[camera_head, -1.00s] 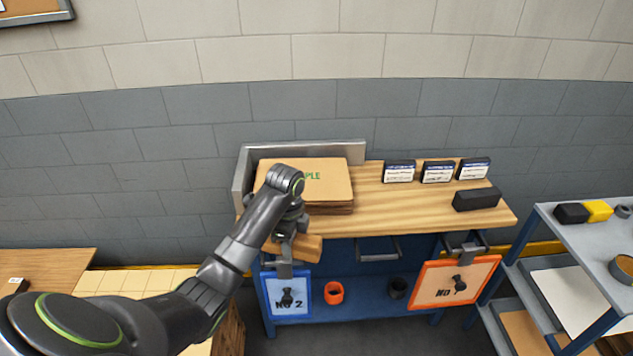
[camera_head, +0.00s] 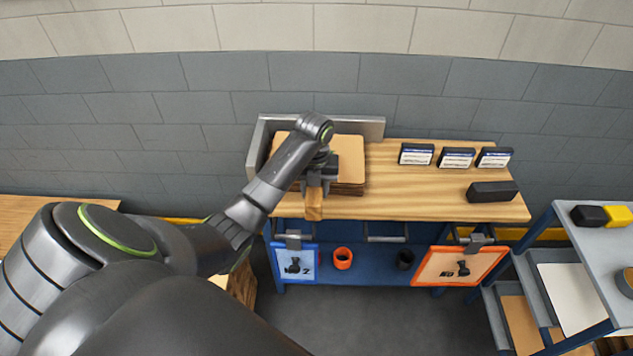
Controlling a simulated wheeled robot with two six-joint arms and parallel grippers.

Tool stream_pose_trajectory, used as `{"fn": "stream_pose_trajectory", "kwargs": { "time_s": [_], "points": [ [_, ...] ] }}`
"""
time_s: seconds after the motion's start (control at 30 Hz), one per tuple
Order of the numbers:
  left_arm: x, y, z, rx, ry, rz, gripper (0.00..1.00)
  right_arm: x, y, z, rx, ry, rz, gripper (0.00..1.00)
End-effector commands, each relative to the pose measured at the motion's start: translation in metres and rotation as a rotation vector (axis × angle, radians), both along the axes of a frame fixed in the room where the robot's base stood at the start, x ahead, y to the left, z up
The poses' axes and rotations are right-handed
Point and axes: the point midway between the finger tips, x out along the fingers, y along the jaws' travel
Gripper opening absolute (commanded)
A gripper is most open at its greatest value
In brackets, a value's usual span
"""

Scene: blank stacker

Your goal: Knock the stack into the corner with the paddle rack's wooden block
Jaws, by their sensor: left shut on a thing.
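The stack of brown blanks (camera_head: 349,158) lies on the wooden bench top, next to the grey metal corner fence (camera_head: 350,127) at the bench's back left. My left gripper (camera_head: 314,187) is shut on a wooden block (camera_head: 314,205), at the front of the stack near the bench's front edge. I cannot tell whether the block touches the stack. My right gripper is not in view.
Three dark labelled boxes (camera_head: 456,158) and a black block (camera_head: 492,192) stand on the bench's right. A blue panel (camera_head: 297,264) and an orange panel (camera_head: 458,266) hang at its front. A grey shelf cart (camera_head: 590,245) stands to the right. The bench middle (camera_head: 420,200) is clear.

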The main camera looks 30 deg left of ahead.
Motion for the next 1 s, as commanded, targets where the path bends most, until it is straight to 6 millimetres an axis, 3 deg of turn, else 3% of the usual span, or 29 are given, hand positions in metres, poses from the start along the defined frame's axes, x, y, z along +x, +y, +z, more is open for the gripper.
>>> {"fn": "stream_pose_trajectory", "kwargs": {
  "time_s": [0.17,0.6,1.0],
  "points": [
    [-0.001,0.0,-0.02,0.0,0.002,0.002,0.07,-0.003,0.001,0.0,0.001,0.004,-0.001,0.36],
    [0.0,0.0,-0.078,0.001,-0.001,0.002,0.07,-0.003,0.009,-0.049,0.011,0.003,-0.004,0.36],
    [0.0,0.0,-0.101,0.001,-0.002,0.002,0.07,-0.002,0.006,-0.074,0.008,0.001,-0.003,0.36]
  ]
}}
